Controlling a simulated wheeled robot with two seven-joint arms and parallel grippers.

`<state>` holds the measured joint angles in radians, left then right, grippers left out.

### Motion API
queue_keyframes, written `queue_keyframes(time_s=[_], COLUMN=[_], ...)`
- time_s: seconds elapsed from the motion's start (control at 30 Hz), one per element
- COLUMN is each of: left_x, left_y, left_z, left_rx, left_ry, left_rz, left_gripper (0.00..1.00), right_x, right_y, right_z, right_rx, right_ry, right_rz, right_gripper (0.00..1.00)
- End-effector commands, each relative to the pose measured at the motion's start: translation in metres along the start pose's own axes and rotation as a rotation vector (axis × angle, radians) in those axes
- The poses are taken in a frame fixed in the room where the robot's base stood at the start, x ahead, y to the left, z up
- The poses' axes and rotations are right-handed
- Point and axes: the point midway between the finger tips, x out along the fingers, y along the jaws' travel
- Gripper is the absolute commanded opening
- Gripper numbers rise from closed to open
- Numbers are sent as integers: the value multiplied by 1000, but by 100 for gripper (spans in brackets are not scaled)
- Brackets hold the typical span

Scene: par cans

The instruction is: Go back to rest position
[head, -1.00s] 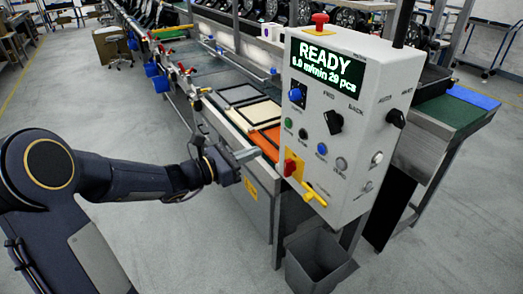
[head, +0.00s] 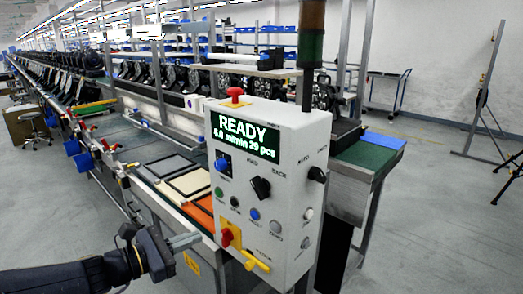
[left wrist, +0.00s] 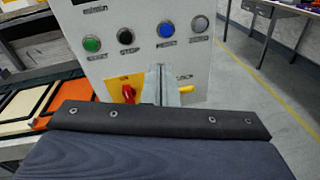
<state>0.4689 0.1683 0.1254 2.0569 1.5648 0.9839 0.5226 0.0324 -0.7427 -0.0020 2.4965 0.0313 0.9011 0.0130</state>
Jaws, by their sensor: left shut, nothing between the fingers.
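My left gripper (head: 184,241) comes in from the lower left in the head view. Its fingers are shut and empty, beside the lower left of the control box (head: 262,185). In the left wrist view the shut fingers (left wrist: 161,84) show in front of the box's lower panel, between the red switch (left wrist: 128,93) on its yellow plate and the yellow handle (left wrist: 186,89). I cannot tell whether the fingers touch the box. The box's display (head: 244,139) reads READY. My right gripper is in neither view.
A line with framed panels (head: 190,183) and an orange panel (head: 200,213) lies left of the box. A green-topped bench (head: 358,158) stands behind it. Blue bins (head: 83,160) hang along the line.

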Motion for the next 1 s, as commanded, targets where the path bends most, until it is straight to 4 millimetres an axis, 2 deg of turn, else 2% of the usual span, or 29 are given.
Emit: queue_keyframes(time_s=[0.03, 0.13, 0.2, 0.33, 0.4, 0.5, 0.6, 0.73, 1.0], left_x=[-5, -27, -50, -98, -122, -148, -164, -173, -173], left_y=[-27, -90, -128, -175, -187, -192, -193, -192, -191], left_z=[16, 28, 26, 8, -3, -18, -27, -32, -32], left_rx=[142, 497, 762, 1230, 1445, 1682, 1828, 1905, 1907], left_ry=[33, 122, 185, 295, 348, 413, 458, 484, 487], left_rz=[-78, -272, -408, -635, -736, -846, -918, -959, -963], left_gripper=[0, 0, 0, 0, 0, 0, 0, 0, 0], right_x=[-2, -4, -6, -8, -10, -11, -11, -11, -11], right_y=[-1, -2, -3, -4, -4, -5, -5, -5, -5], right_z=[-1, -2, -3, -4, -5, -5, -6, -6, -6], right_rx=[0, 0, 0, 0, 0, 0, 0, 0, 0], right_ry=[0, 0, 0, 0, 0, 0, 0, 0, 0], right_rz=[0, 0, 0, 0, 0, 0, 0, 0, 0], right_gripper=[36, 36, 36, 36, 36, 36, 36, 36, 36])
